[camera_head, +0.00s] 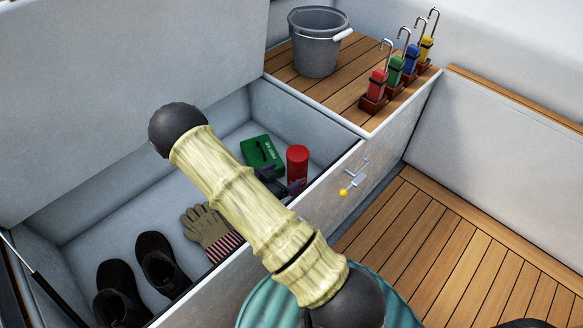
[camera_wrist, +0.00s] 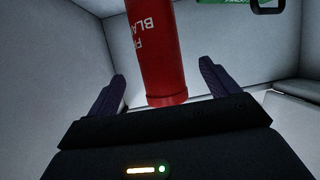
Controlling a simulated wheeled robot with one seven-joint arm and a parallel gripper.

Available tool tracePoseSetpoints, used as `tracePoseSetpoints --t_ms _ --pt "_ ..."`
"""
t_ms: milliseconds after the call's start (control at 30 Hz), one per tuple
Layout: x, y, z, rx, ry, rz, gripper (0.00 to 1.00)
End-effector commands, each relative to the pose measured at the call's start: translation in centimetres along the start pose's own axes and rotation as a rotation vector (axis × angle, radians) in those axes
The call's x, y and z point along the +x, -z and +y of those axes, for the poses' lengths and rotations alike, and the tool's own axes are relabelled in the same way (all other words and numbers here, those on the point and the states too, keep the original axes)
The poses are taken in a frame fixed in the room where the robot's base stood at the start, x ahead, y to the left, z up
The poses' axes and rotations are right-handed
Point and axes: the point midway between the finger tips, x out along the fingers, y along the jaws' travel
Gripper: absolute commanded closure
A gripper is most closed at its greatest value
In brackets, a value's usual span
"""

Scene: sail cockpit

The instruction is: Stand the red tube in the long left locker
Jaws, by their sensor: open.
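The red tube (camera_head: 298,164) is upright in the open long locker (camera_head: 80,210), near its right end. Its lower part is hidden behind my gripper and the front wall, so its contact with the floor does not show. My gripper (camera_head: 280,186) is low inside the locker beside the tube. In the wrist view the tube (camera_wrist: 163,50), with white lettering, lies between the two spread dark fingers of my gripper (camera_wrist: 162,72). Gaps show on both sides, so the fingers do not grip it.
A green first-aid box (camera_head: 262,154), gloves (camera_head: 207,228) and dark boots (camera_head: 155,260) lie in the locker. A grey bucket (camera_head: 316,50) and several hooked coloured handles (camera_head: 397,68) stand on the wooden ledge. A latch (camera_head: 354,182) sits on the front wall.

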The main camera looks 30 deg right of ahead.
Motion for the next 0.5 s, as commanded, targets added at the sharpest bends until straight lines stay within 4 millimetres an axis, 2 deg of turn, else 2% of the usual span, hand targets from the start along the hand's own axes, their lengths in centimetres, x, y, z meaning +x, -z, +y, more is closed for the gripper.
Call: tracePoseSetpoints --t_ms 33,200,333,500 --pt "-1.2 0.3 0.0 -0.002 0.002 0.000 0.13" --pt "-3.6 0.2 0.0 -0.001 0.000 0.000 0.13" --pt "-4.3 0.0 0.0 -0.001 0.000 0.001 0.13" --pt "-4.2 0.0 0.1 0.000 -0.003 0.001 0.13"
